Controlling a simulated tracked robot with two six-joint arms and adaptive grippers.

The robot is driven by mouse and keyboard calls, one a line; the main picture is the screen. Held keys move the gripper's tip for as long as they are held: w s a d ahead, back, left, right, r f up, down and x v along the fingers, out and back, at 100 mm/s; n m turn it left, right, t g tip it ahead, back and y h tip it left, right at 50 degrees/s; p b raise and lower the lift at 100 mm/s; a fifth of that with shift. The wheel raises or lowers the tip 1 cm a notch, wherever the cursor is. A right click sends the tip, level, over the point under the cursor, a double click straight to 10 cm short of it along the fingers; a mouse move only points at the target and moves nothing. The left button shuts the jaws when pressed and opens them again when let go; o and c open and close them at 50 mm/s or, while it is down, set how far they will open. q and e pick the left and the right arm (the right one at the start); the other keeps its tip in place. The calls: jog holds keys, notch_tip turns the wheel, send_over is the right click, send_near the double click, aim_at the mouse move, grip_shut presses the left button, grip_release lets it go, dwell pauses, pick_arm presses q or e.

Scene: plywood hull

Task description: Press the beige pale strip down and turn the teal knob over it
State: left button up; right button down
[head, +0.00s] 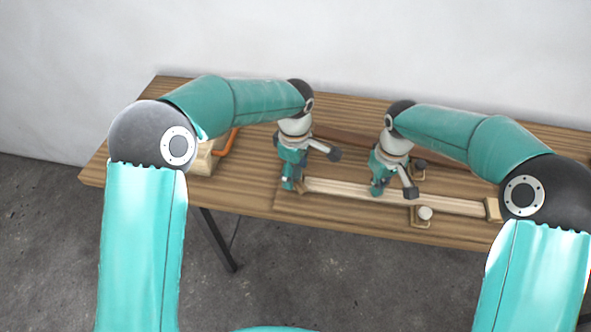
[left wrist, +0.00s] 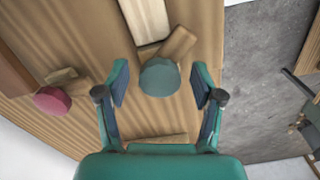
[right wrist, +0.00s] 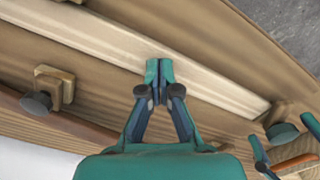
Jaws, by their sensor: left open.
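The beige pale strip (head: 450,205) lies lengthwise along the board; it also shows in the right wrist view (right wrist: 100,40). My right gripper (head: 378,191) has its fingertips together at the middle of the strip (right wrist: 158,72); whether they touch it I cannot tell. The teal knob (left wrist: 160,77) is by the strip's left end, with a wooden tab (left wrist: 178,45) slanting beside that end; overlap is unclear. My left gripper (head: 289,184) is open above the knob, one finger on each side (left wrist: 161,88). In the head view the left gripper hides the knob.
A white knob (head: 425,213) stands on the strip's near side and a dark grey knob (head: 420,163) on its far side. A red knob (left wrist: 52,100) shows in the left wrist view. A wooden block with an orange handle (head: 226,143) stands at the left.

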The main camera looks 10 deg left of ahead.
jog(key=shift+f, duration=0.1)
pick_arm(q)
jog(key=c, duration=0.9)
jog(key=shift+n, duration=1.4)
jog(key=shift+w, duration=0.1)
jog(key=shift+n, duration=1.4)
jog(key=n, duration=0.3)
jog(key=shift+w, duration=0.1)
jog(key=o, duration=1)
